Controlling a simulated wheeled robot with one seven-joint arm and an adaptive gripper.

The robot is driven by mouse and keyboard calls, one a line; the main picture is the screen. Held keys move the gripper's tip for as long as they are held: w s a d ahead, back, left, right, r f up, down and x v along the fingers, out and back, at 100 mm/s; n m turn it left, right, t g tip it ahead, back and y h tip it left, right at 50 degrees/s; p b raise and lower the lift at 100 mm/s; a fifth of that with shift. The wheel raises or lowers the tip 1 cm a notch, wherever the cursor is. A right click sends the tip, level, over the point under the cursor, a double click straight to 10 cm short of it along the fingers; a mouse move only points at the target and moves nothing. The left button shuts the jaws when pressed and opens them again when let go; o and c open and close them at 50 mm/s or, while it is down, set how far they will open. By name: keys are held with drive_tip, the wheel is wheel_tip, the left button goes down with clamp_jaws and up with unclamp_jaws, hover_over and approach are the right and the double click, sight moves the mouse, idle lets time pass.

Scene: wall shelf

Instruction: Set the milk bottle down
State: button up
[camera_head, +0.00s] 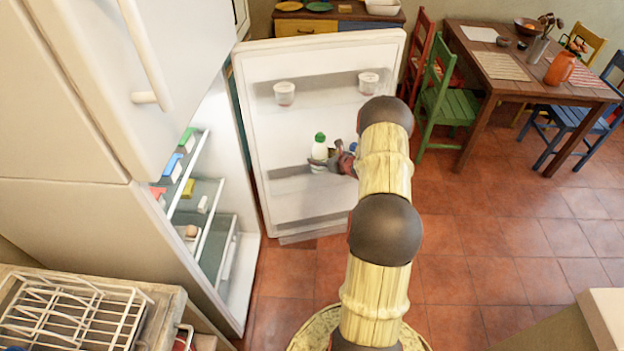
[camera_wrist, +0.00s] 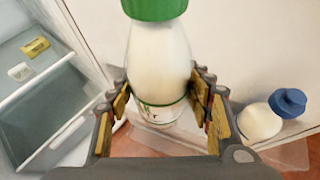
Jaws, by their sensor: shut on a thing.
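The milk bottle (camera_wrist: 158,62) is white with a green cap and a printed label, and stands close to upright in the wrist view. My gripper (camera_wrist: 160,104) is shut on its lower body, with a finger on each side. In the head view the bottle (camera_head: 319,151) is at the lower shelf of the open fridge door (camera_head: 290,203), with my gripper (camera_head: 335,162) at its right. I cannot tell whether its base touches the shelf.
A second white bottle with a blue cap (camera_wrist: 262,119) stands to the right on the door side. Two white tubs (camera_head: 284,93) (camera_head: 369,82) sit on the upper door shelf. The open fridge interior (camera_head: 205,205), with several items, is at left.

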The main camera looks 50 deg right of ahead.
drive_tip(key=shift+w+a+f+b, duration=1.1)
drive_tip(key=shift+w+a+f, duration=0.1)
drive_tip(key=shift+w+f, duration=0.8)
drive_tip(key=shift+w+a+f+b, duration=1.2)
drive_tip(key=shift+w+f, duration=0.6)
drive_tip(key=shift+f, duration=0.35)
drive_tip(key=shift+w+a+f+b, duration=1)
drive_tip(key=shift+w+a+f, duration=0.25)
drive_tip(key=shift+w+f, duration=0.75)
drive_tip(key=shift+s+f, duration=0.1)
drive_tip(key=shift+f, duration=0.1)
drive_tip(key=shift+f, duration=0.15)
drive_tip(key=o, duration=1.6)
drive_tip(key=shift+o, duration=0.4)
